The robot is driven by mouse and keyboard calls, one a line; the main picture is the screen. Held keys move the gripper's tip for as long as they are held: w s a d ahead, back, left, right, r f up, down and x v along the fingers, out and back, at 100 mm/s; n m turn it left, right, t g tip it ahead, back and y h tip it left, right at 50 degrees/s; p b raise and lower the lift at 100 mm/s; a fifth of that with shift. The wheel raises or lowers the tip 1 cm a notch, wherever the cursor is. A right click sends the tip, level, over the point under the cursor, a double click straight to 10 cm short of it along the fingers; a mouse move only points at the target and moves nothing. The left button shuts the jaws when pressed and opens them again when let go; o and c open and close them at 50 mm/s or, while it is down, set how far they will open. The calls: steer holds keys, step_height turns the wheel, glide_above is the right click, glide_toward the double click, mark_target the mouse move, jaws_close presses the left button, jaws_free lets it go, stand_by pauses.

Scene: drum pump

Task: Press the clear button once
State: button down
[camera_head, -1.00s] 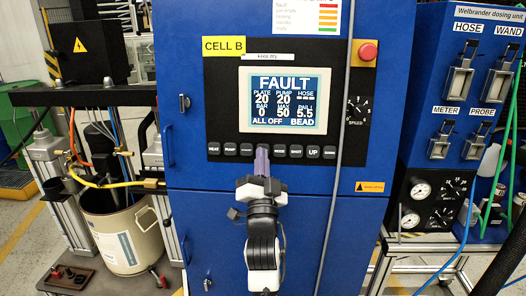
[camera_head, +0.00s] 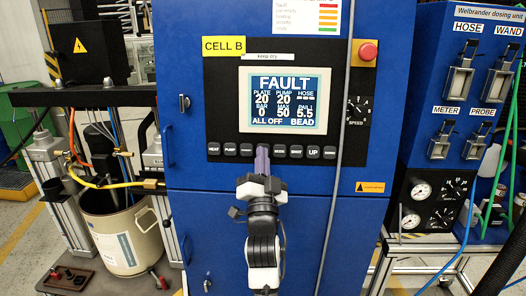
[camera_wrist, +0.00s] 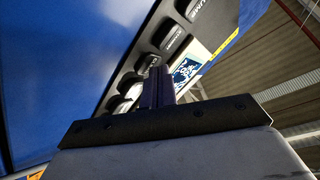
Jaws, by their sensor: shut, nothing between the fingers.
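The blue cabinet carries a black control panel with a row of small dark buttons (camera_head: 231,149) under a lit screen (camera_head: 283,100) that reads FAULT. Labels such as HEAT, PUMP and UP can be made out, but I cannot read one as clear. My gripper (camera_head: 262,152) is shut and empty, its purple-grey fingers pointing up at the row left of its middle. They hide at least one button there. In the wrist view the shut fingers (camera_wrist: 157,82) lie close in front of several buttons (camera_wrist: 130,84); I cannot tell whether they touch one.
A grey hose (camera_head: 338,150) hangs down the cabinet front, right of the buttons. A red stop button (camera_head: 368,51) and a speed dial (camera_head: 358,111) sit to the right. A drum (camera_head: 122,235) stands at left and a dosing unit (camera_head: 470,120) at right.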

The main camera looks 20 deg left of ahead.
steer(key=shift+s+d+r, duration=0.15)
steer(key=shift+s+d, duration=0.1)
steer(key=shift+s, duration=0.55)
steer(key=s, duration=0.1)
steer(key=s+d, duration=0.1)
steer(key=s, duration=0.1)
steer(key=s+r, duration=0.1)
steer(key=shift+s+d, duration=0.2)
steer(key=shift+s, duration=0.2)
stand_by(0.5)
